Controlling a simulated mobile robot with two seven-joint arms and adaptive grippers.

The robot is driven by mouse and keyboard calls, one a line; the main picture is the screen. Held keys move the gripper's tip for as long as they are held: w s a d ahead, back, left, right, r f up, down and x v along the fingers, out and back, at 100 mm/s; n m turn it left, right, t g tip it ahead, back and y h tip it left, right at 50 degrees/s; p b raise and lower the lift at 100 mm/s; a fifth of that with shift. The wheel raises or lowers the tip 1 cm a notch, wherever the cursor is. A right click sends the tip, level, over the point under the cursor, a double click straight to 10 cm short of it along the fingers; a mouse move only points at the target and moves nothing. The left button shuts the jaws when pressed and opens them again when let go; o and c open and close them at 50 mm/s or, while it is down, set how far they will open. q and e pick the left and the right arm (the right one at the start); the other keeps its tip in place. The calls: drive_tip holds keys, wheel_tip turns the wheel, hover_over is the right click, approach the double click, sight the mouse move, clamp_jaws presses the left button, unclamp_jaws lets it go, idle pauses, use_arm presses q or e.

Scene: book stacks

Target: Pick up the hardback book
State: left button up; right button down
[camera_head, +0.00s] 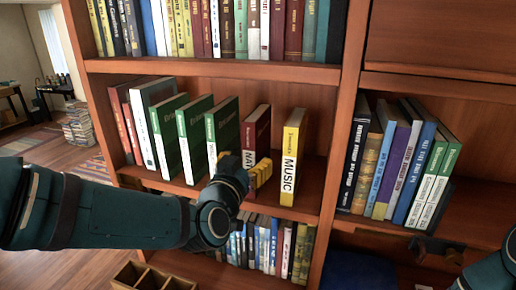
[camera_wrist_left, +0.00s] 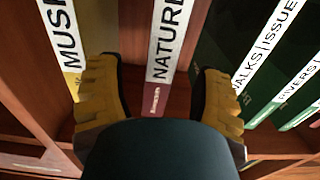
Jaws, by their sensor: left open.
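The task does not name a title, and several books look hardbound. A dark red book (camera_head: 262,120) with a white spine label reading "NATURE" stands upright on the middle shelf. My left gripper (camera_head: 256,168) is at the lower part of its spine. In the left wrist view, the open yellow fingers of my left gripper (camera_wrist_left: 159,96) lie to either side of the red book (camera_wrist_left: 160,75), with gaps on both sides. Whether the fingers reach past the spine is unclear. My right arm (camera_head: 492,268) shows at the lower right corner; its jaws cannot be made out.
A yellow "MUSIC" book (camera_head: 292,155) stands apart to its right in the head view. A green book (camera_head: 226,125) leans on its left, among more leaning books. The wooden shelf board (camera_head: 305,203) is below, an upright divider (camera_head: 340,110) to the right. Books fill the shelf above.

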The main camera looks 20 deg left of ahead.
use_arm(q)
drive_tip(key=shift+w+p, duration=0.3)
drive_tip(key=shift+w, duration=2.85)
clamp_jaws()
